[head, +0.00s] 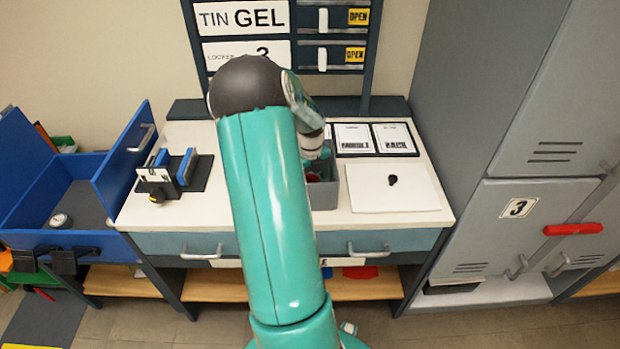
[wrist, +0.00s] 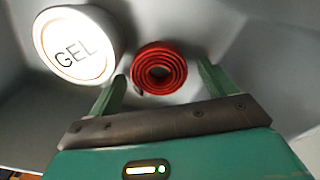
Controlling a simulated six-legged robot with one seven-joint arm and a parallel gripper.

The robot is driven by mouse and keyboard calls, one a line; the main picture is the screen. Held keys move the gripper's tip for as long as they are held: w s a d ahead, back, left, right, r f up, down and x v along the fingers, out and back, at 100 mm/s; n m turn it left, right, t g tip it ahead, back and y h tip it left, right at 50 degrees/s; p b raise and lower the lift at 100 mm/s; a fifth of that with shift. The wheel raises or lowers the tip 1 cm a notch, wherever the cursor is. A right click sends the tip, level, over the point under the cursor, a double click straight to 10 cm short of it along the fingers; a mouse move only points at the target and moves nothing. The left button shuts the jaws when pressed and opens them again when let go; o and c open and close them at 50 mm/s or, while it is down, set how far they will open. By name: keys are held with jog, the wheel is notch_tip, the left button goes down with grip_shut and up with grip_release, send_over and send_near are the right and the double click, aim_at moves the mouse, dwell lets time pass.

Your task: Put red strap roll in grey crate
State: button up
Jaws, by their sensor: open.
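The red strap roll (wrist: 178,66) is a flat coiled ring in the wrist view, lying on a grey surface with grey walls around it, which looks like the inside of the grey crate. My gripper (wrist: 160,73) is open, with one green finger on each side of the roll in the picture. I cannot tell whether the fingers touch it. In the head view the grey crate (head: 325,196) stands on the bench, mostly hidden behind my arm, with a bit of red showing inside it.
A round white tin marked GEL (wrist: 76,46) sits left of the roll. The bench holds a white board (head: 390,190) with a small black item, two label cards, and a black-and-blue fixture (head: 175,170). A blue bin is at left, and grey lockers stand at right.

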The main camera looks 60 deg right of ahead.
aim_at(309, 181)
notch_tip(309, 181, up, 12)
jog(key=shift+r, duration=0.2)
dwell(0.4)
jog(key=w+a+r+n+t, duration=0.1)
jog(key=w+a+r+n, duration=0.25)
jog(key=a+n, duration=0.35)
jog(key=w+a+r+n+t, duration=0.1)
jog(key=w+a+r+n, duration=0.3)
jog(key=a, duration=0.6)
jog(key=w+a+r+n+t, duration=0.1)
jog(key=w+a+r+n, duration=0.25)
jog(key=a+n, duration=0.4)
jog(key=s+a+r+n+t, duration=0.1)
jog(key=s+a+n, duration=0.3)
jog(key=a+n, duration=0.7)
jog(key=s+a+r+n+t, duration=0.1)
jog(key=s+a+r+n, duration=0.1)
jog(key=a+n, duration=1)
jog(key=shift+s+a+t, duration=0.3)
jog(key=shift+s+a, duration=0.6)
jog(key=shift+a, duration=0.1)
